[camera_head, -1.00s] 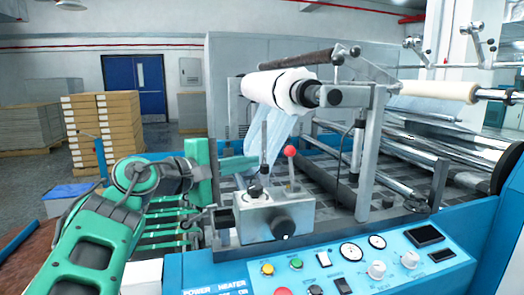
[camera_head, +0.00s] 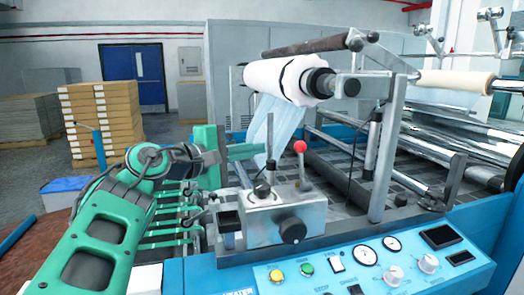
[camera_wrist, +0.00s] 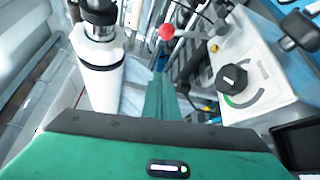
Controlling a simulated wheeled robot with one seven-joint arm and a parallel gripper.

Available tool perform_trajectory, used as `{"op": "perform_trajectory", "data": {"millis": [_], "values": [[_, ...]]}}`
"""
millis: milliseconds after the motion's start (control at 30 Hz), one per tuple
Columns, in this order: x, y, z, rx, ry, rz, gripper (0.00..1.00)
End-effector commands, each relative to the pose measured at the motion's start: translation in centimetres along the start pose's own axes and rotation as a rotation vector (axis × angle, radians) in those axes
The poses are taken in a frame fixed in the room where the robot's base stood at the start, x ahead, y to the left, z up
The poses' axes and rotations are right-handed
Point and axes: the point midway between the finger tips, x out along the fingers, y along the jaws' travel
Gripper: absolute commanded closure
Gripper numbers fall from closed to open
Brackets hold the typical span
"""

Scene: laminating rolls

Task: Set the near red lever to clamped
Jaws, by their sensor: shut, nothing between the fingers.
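The red lever shows in the head view as a red ball (camera_head: 300,146) on a thin metal rod, standing nearly upright on a grey metal block (camera_head: 285,218). In the wrist view the red ball (camera_wrist: 166,32) is at the top centre, beyond the fingertips. My gripper (camera_head: 262,149) is shut and empty, to the left of the ball in the head view, with a visible gap between them. In the wrist view its green fingers (camera_wrist: 160,85) are together and point toward the ball. No second red lever can be made out.
A white film roll (camera_head: 285,80) hangs above and behind the lever; it is close on the left in the wrist view (camera_wrist: 97,75). A black knob (camera_head: 293,229) sits on the block's front. The blue control panel (camera_head: 370,272) is in front. Stacked boxes (camera_head: 103,120) stand far left.

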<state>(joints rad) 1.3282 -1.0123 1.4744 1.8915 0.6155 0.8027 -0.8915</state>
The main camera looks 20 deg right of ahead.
Motion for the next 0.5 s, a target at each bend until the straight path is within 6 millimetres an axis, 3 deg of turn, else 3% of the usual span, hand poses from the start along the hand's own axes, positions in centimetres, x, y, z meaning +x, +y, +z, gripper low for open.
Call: {"op": "perform_trajectory", "data": {"millis": [200, 500], "values": [[3.8, -0.1, 0.0, 0.000, -0.001, -0.005, 1.00], [7.9, -0.1, 0.0, 0.001, 0.001, -0.003, 1.00]]}}
